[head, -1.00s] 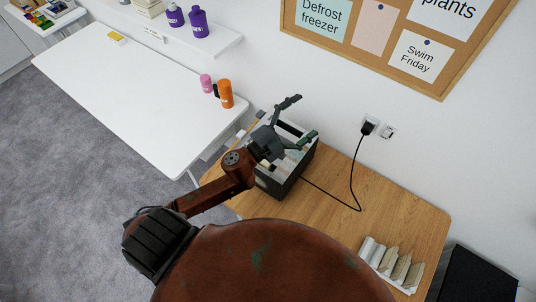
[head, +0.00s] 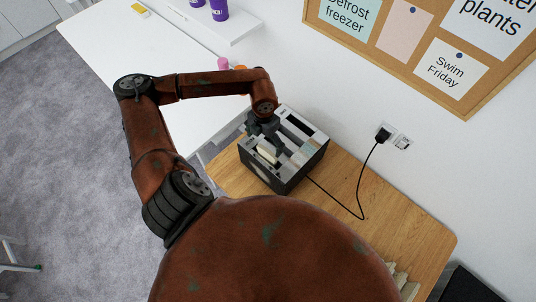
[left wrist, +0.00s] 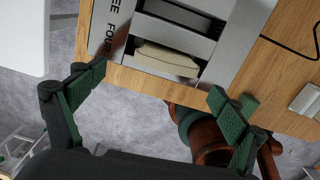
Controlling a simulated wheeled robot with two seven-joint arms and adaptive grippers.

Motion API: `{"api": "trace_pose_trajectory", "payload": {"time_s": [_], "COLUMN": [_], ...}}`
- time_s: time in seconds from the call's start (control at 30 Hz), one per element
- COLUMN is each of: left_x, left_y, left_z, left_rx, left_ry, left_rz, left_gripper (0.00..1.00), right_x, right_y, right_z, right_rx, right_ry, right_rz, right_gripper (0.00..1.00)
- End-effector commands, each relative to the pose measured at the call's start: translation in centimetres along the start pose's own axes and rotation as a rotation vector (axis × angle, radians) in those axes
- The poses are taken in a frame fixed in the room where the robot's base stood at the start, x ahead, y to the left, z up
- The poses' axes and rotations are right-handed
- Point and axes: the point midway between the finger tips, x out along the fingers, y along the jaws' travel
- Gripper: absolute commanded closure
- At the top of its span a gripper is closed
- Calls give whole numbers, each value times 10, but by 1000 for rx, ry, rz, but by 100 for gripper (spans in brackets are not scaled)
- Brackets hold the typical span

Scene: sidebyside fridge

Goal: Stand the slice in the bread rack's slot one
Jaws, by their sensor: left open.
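The pale tan slice (head: 267,155) is seated in a slot of the grey and dark toaster (head: 308,152) on the wooden table. In the left wrist view the slice (left wrist: 168,60) shows its long top edge inside the slot. My left gripper (head: 275,143) is above the toaster, pointing down. Its green-padded fingers (left wrist: 160,100) are wide apart with nothing between them, and the slice is ahead of them. The bread rack (head: 404,286) is at the table's near right, mostly hidden by my body. My right gripper is not in view.
A black cord (head: 350,214) runs from the toaster over the table to a wall socket (head: 385,134). A white table (head: 120,50) stands at the left, with a white shelf (head: 222,30) along the wall.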

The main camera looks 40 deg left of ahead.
Motion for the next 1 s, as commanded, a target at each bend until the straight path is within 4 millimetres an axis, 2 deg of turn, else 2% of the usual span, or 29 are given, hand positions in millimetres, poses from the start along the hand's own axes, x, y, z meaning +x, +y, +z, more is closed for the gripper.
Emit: {"api": "trace_pose_trajectory", "payload": {"time_s": [0.37,0.5,0.77,1.0], "left_x": [45,62,67,66], "left_y": [-11,-10,-9,-9], "left_z": [4,4,4,4], "left_rx": [6,3,3,3], "left_ry": [4,2,1,0], "left_rz": [-7,-7,-6,-7], "left_gripper": [9,9,9,25], "right_x": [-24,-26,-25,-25], "right_y": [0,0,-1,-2], "right_z": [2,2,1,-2], "right_rx": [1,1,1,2], "right_ry": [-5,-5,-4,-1], "right_rz": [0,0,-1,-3], "right_gripper": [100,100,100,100]}}
